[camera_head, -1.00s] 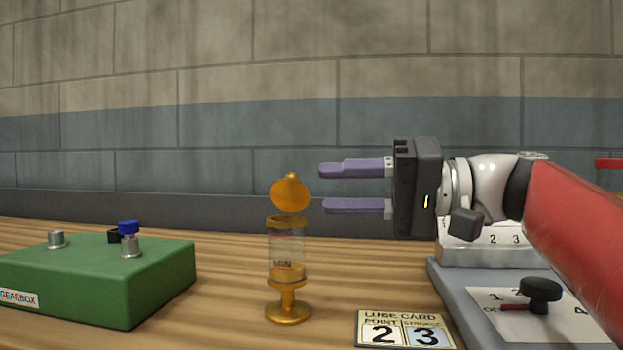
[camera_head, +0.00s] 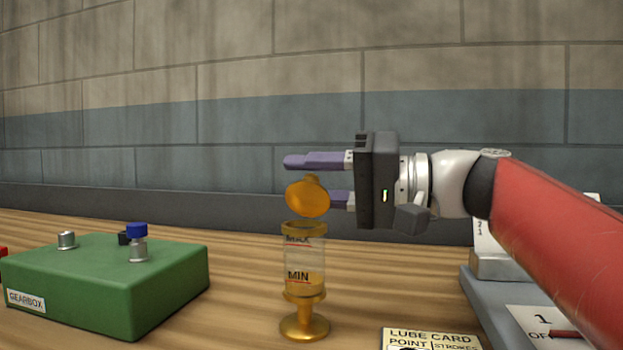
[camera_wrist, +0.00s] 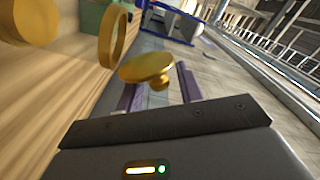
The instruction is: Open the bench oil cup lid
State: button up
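The bench oil cup (camera_head: 304,265) stands upright on the wooden bench, a clear cup with MAX and MIN marks, some amber oil and a gold foot. Its round gold lid (camera_head: 307,197) is raised and tilted above the gold rim. The lid (camera_wrist: 146,67) and rim (camera_wrist: 113,36) also show in the wrist view. My gripper (camera_head: 306,178) is open, its purple fingers pointing left at lid height. In the head view the lid covers part of the lower finger. In the wrist view the lid is close to the finger ends; I cannot tell whether they touch.
A green gearbox box (camera_head: 108,285) with a blue-capped fitting (camera_head: 137,241) stands at the left. A lube card (camera_head: 432,338) lies right of the cup. A grey panel (camera_head: 488,300) is at the right, partly behind my arm. The wall is behind.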

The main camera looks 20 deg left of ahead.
grip_shut()
jog(key=shift+w, duration=0.1)
jog(key=shift+w+f+m+p, duration=0.15)
jog(key=shift+w+m+p, duration=0.3)
jog(key=shift+m, duration=0.5)
jog(key=shift+w+f+m+p, duration=0.1)
jog(key=shift+w+m+p, duration=0.1)
jog(key=shift+m+p, duration=0.65)
jog(key=shift+w+f+m+p, duration=0.15)
jog(key=shift+w+m+p, duration=0.2)
jog(key=shift+m, duration=0.75)
jog(key=shift+a, duration=0.1)
grip_release()
